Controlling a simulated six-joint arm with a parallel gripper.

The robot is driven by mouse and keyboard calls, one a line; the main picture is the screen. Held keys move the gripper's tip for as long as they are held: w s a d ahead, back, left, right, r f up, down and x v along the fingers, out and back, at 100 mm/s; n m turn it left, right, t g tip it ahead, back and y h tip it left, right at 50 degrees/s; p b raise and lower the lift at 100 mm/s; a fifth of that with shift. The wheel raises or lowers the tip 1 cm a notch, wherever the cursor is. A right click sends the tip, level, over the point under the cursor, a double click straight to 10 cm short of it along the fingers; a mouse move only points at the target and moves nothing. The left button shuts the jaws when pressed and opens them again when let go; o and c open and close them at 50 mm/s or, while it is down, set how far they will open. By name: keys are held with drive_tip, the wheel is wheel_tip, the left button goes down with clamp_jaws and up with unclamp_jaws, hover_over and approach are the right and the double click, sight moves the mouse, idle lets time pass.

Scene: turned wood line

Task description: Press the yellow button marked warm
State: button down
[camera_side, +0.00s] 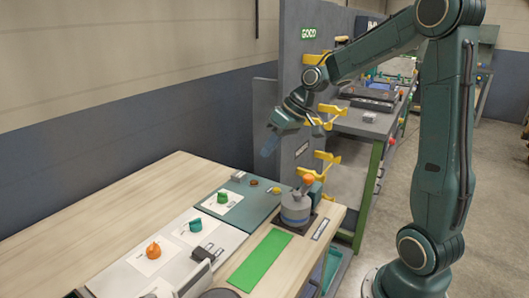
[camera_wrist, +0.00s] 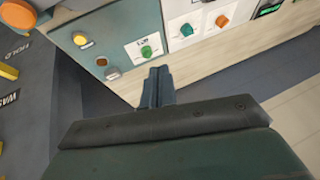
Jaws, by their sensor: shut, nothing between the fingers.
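The yellow button (camera_wrist: 81,40) sits on the dark teal panel (camera_wrist: 119,35), at its upper left in the wrist view, with a small label beside it too small to read. It also shows as a small yellow spot (camera_side: 274,190) at the panel's right in the side view. My gripper (camera_side: 266,151) is shut and empty, pointing down above the far edge of the bench, clear of the panel. In the wrist view, its fingertips (camera_wrist: 159,70) appear below the green knob, apart from the yellow button.
A green knob (camera_side: 222,197) shares the teal panel with other small buttons. White panels with a teal knob (camera_side: 196,225) and an orange knob (camera_side: 153,250) lie left. Yellow brackets (camera_side: 327,157) stick out from the grey wall.

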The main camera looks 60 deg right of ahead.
drive_tip(key=m+t+y, duration=0.1)
drive_tip(key=t+y, duration=0.1)
hover_over(280, 189)
drive_tip(key=a, duration=0.1)
wheel_tip(280, 189, down, 8)
drive_tip(key=shift+d+f, duration=0.3)
drive_tip(key=shift+d, duration=0.25)
drive_tip(key=shift+f, duration=0.1)
drive_tip(key=shift+f, duration=4.3)
drive_tip(key=shift+f, duration=0.8)
drive_tip(key=shift+r, duration=0.85)
